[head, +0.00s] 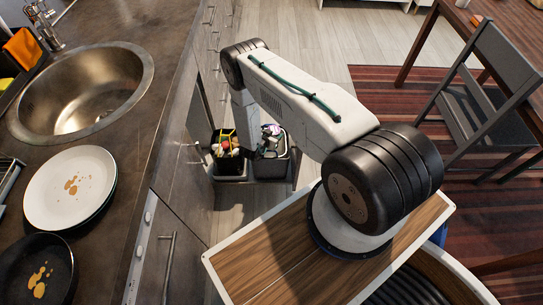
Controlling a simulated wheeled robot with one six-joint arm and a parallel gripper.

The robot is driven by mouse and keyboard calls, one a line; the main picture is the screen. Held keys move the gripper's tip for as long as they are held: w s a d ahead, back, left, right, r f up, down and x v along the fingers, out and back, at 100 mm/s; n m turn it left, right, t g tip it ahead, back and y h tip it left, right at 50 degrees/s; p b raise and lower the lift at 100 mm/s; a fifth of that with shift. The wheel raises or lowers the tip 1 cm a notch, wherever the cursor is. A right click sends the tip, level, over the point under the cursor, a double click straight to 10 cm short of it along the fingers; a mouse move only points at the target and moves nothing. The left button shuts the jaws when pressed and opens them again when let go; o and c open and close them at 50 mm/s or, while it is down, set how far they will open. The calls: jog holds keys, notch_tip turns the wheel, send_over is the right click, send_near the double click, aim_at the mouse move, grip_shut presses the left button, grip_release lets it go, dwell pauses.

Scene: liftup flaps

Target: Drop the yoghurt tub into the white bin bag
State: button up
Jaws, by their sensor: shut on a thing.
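My arm reaches from its base at the lower right over to the open pull-out under the counter. Its last link points down beside the bins, and I cannot make out my gripper's fingers. The yoghurt tub cannot be told apart in this view. Two bins stand in the pull-out. The right bin (271,169) has pale, crumpled material at its top, which may be the white bin bag, but it is too small to be sure. The left bin (229,169) has a yellow edge and several colourful items in it.
The pull-out's front (256,184) stands out from the cabinets. The counter (128,160) on the left holds a sink (85,90), a white plate (70,186) and a dark pan (38,272). A chair (488,100) stands on a striped rug at right. Bare floor lies beyond the bins.

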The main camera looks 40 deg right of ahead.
jog(key=o, duration=1.1)
jog(key=shift+o, duration=0.2)
jog(key=v, duration=0.7)
jog(key=shift+a+r, duration=0.2)
jog(key=shift+a, duration=0.1)
jog(key=shift+s, duration=0.15)
